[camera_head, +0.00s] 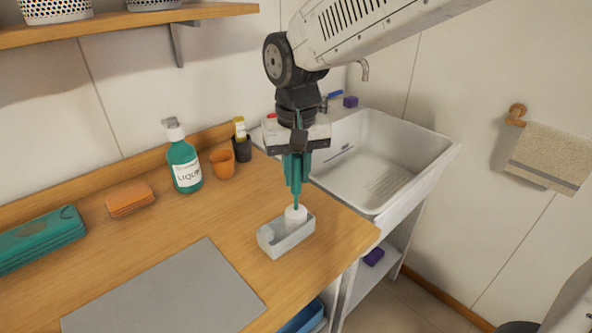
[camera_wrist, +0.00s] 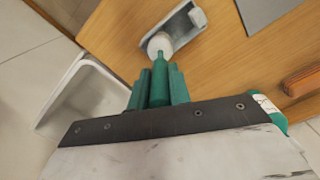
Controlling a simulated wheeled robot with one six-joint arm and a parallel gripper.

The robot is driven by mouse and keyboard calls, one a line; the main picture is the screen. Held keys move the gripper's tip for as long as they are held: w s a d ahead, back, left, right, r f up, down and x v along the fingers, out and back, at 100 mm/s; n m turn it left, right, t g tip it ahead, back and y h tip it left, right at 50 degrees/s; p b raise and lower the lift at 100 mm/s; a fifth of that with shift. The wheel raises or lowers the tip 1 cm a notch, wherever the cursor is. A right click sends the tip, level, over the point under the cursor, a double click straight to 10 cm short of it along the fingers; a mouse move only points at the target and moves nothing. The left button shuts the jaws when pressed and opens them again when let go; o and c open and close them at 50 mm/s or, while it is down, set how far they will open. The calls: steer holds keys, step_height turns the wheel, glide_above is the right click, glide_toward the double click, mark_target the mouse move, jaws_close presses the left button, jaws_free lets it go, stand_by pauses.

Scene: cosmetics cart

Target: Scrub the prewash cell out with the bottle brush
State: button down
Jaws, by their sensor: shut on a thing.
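My gripper (camera_head: 297,178), with teal fingers, points down over the wooden counter and is shut on the green handle of the bottle brush (camera_head: 296,204). The handle also shows between the fingers (camera_wrist: 160,90) in the wrist view. The brush's white head (camera_wrist: 160,44) is at the small grey open-topped box (camera_head: 288,243), which appears to be the prewash cell. The head is partly below the box's rim, towards its far right end. The box also shows in the wrist view (camera_wrist: 180,28). Whether the bristles touch its floor or walls is hidden.
A white sink (camera_head: 385,165) stands right of the counter. Behind the box are an orange cup (camera_head: 222,163), a dark holder (camera_head: 242,149) and a green soap bottle (camera_head: 184,165). The counter around the box is clear.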

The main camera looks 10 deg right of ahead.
steer(key=shift+s+a, duration=1.25)
steer(key=shift+a, duration=0.55)
steer(key=shift+w+d+r, duration=0.1)
steer(key=shift+w+d, duration=0.6)
steer(key=shift+d, duration=0.3)
steer(key=shift+w+d+r, duration=0.1)
steer(key=shift+w+d, duration=0.6)
steer(key=shift+d, duration=0.3)
steer(key=shift+r, duration=4.45)
